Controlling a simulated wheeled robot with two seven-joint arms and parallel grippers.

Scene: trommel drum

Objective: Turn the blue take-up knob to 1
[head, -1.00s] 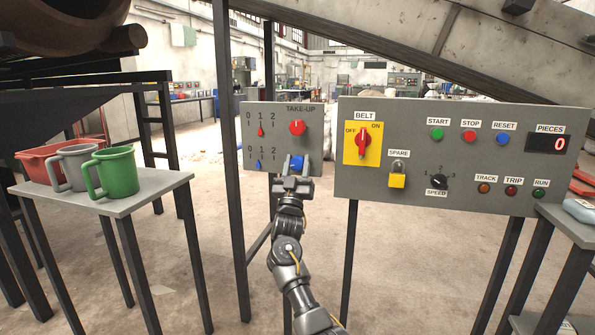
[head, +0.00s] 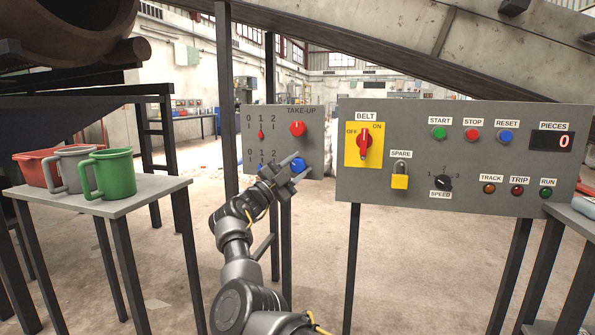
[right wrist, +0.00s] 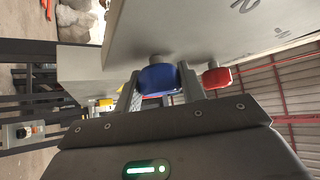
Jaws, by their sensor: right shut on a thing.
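The blue take-up knob (head: 298,165) is at the lower right of the small grey take-up panel (head: 312,145). My right gripper (head: 291,168) is shut on it, with the fingers tilted in the head view. In the right wrist view the blue knob (right wrist: 157,78) sits between the two fingers (right wrist: 160,90). My left gripper is not in view.
A red knob (head: 297,128) sits just above the blue one; its red pointer (head: 261,134) is near 1. The larger belt panel (head: 460,190) stands close on the right. Cups, one green (head: 112,172), stand on a table (head: 150,189) at the left.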

